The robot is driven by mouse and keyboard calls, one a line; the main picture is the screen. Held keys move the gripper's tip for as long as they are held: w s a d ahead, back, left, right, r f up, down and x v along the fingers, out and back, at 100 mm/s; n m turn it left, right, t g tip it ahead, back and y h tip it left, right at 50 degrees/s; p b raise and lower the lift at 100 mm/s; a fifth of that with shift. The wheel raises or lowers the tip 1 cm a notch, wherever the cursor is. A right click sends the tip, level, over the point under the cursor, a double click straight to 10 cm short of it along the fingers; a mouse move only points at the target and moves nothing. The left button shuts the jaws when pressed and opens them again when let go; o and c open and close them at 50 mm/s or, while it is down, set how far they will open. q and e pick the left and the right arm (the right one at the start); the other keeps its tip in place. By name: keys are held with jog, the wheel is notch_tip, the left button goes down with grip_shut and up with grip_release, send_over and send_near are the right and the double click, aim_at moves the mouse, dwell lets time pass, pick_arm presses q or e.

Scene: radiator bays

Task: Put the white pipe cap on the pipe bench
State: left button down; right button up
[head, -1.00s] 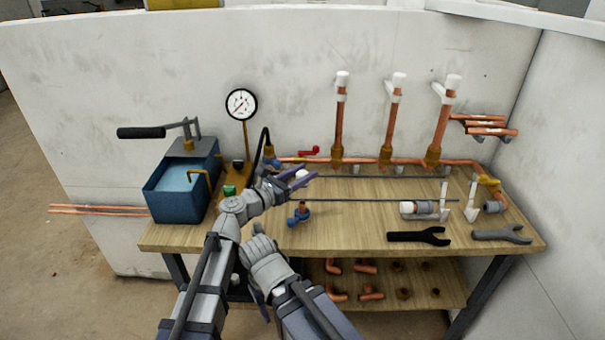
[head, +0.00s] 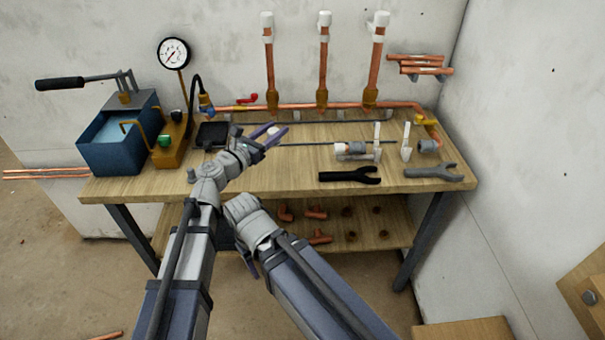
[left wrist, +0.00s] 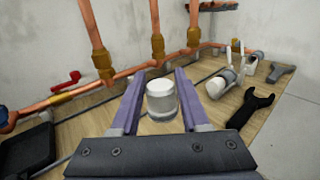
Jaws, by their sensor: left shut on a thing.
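The white pipe cap (left wrist: 161,100) is between the two purple fingers of my left gripper (left wrist: 155,104) in the left wrist view. It has a white top and a greyer side. In the head view my left gripper (head: 268,138) is over the middle of the pipe bench (head: 290,176), shut on the cap (head: 272,138). I cannot tell how far the cap is above the wooden top.
Upright copper pipes (head: 323,65) stand at the back. A blue tank (head: 120,140) and black tray (head: 212,134) are left. Bare wood lies front centre.

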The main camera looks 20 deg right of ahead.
pick_arm(q)
jog(key=shift+d+f, duration=0.1)
notch_tip(320, 180, down, 10)
jog(key=b, duration=1)
jog(key=shift+f, duration=0.1)
